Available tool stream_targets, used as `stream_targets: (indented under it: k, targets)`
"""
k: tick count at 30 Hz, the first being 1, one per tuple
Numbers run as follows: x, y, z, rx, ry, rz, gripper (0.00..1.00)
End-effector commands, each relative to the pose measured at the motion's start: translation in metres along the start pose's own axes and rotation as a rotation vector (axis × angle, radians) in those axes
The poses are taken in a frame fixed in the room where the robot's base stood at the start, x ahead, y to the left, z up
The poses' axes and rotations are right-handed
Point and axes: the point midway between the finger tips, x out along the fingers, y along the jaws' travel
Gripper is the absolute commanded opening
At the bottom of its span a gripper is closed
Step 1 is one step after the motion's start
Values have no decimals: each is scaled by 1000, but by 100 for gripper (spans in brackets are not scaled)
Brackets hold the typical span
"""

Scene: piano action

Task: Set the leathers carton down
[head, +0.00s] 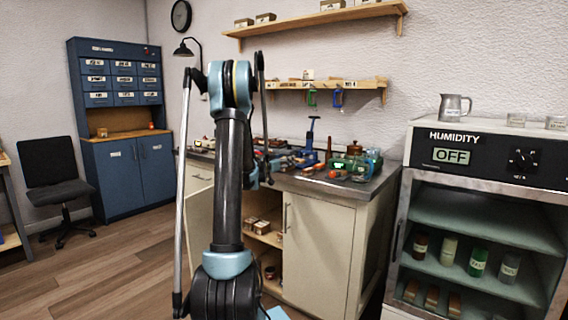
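My arm stands upright in the middle of the head view and bends away at the top. The end of the arm is hidden behind its own links, so I do not see my gripper's fingers or anything held in them. I cannot pick out the leathers carton by its label. Small cartons (262,227) sit on a shelf inside the open base cabinet (325,240), partly behind my arm. More small cartons (265,18) sit on the high wall shelf (300,24).
The humidity cabinet (470,155) at right reads OFF and holds several jars. A black chair (55,185) and blue drawer cabinet (125,170) stand left.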

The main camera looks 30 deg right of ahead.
Motion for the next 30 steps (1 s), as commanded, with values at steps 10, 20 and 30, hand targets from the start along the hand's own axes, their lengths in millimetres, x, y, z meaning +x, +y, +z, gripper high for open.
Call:
stream_targets:
  k: [10,20,30]
  targets:
    - [0,0,1,0,0,0,73]
    - [0,0,0,0,0,0,73]
    - [-46,0,0,0,0,-2,73]
